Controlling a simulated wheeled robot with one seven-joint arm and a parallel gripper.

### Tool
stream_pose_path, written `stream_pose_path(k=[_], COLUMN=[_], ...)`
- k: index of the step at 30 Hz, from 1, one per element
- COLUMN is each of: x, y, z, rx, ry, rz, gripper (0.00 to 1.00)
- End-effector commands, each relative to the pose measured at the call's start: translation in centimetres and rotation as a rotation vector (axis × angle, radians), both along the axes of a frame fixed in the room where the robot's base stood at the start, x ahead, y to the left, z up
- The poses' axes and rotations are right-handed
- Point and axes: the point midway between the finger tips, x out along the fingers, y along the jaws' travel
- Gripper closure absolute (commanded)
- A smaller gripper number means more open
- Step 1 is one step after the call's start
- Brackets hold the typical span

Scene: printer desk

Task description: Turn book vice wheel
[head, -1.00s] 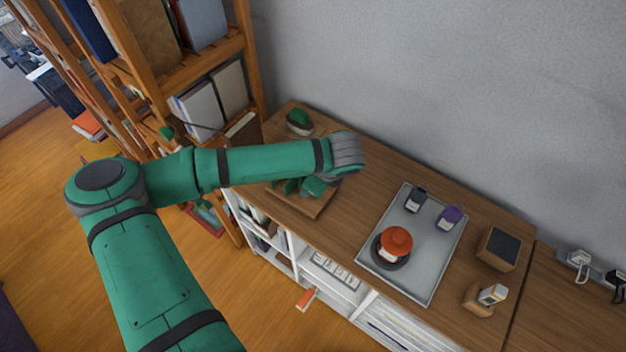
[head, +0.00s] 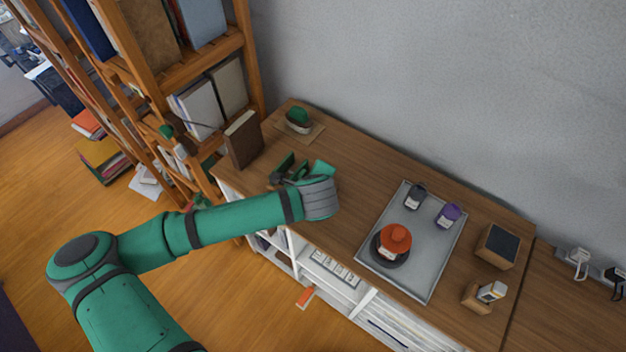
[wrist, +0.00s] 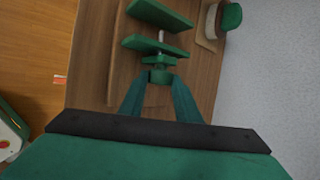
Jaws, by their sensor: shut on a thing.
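The book vice has green plates (wrist: 158,44) joined by a thin metal screw, on a wooden base, in the upper middle of the wrist view. A small green wheel (wrist: 158,61) sits at the near end of the screw. My gripper (wrist: 160,78) is shut on this wheel, with one finger on each side. In the head view the vice's green plates (head: 283,166) show just left of my wrist, on the left part of the wooden desk. My wrist and hand hide the wheel there.
A brown book (head: 243,140) stands upright behind the vice, near a green-topped object (head: 299,116). A grey tray (head: 425,272) holds an orange-topped stamp (head: 396,238) and two small bottles to the right. A bookshelf (head: 205,65) stands at left.

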Motion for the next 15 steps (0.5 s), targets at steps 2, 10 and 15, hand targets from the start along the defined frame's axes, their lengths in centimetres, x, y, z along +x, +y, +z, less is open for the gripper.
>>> stream_pose_path(k=[2,10,15], x=[-0.14,-0.02,0.01], y=[0.26,0.23,0.24], z=[-0.25,-0.13,-0.11], rx=[-0.018,-0.033,-0.032], ry=[-0.023,-0.053,-0.053], rz=[0.007,0.003,0.004], gripper=[0.92,0.92,0.92])
